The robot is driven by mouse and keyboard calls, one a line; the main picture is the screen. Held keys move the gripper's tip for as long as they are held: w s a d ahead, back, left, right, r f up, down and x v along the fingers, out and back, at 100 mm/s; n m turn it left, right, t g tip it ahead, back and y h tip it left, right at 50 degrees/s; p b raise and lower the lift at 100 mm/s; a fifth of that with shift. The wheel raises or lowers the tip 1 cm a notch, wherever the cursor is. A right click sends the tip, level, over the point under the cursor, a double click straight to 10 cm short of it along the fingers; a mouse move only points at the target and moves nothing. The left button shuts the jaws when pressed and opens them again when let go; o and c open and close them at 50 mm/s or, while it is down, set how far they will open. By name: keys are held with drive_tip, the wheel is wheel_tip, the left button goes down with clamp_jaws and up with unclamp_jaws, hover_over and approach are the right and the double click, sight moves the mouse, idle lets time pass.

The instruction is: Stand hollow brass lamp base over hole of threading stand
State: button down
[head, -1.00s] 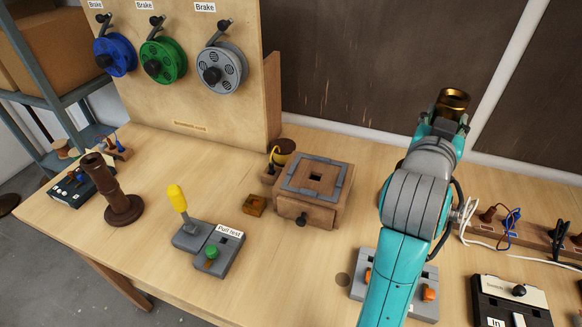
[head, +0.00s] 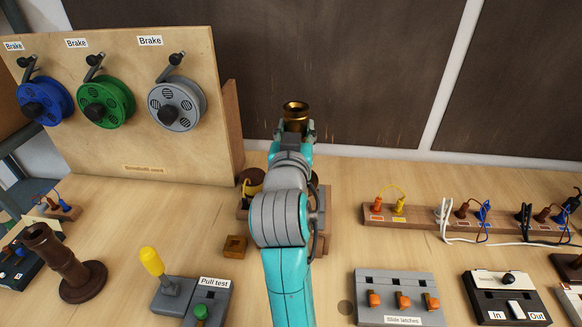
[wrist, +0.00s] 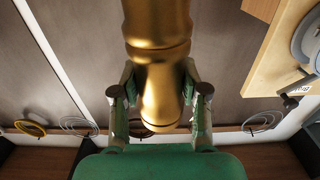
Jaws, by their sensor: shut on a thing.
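The hollow brass lamp base (head: 296,110) is held upright in my gripper (head: 296,136), its open rim at the top. In the wrist view the brass body (wrist: 160,50) runs between the two fingers of my gripper (wrist: 160,95), which are shut on its narrower part. The wooden box-like stand (head: 325,215) stands on the bench behind my arm. Only its side edges show now, and its top and hole are hidden. The lamp base appears high above the bench, apart from the stand; the exact gap cannot be told.
Blue, green and silver reels hang on the board (head: 225,110) at left. A dark brown tube (head: 60,260) stands on the bench front left, near the pull-test unit (head: 195,295). Slide latches (head: 397,298) and a plug strip (head: 450,215) are at right.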

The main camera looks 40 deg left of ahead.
wheel_tip(320, 180, down, 6)
idle(0.5)
drive_tip(key=shift+f, duration=0.15)
drive_tip(key=c, duration=0.6)
unclamp_jaws()
drive_tip(key=shift+f, duration=0.15)
drive_tip(key=v, duration=1.2)
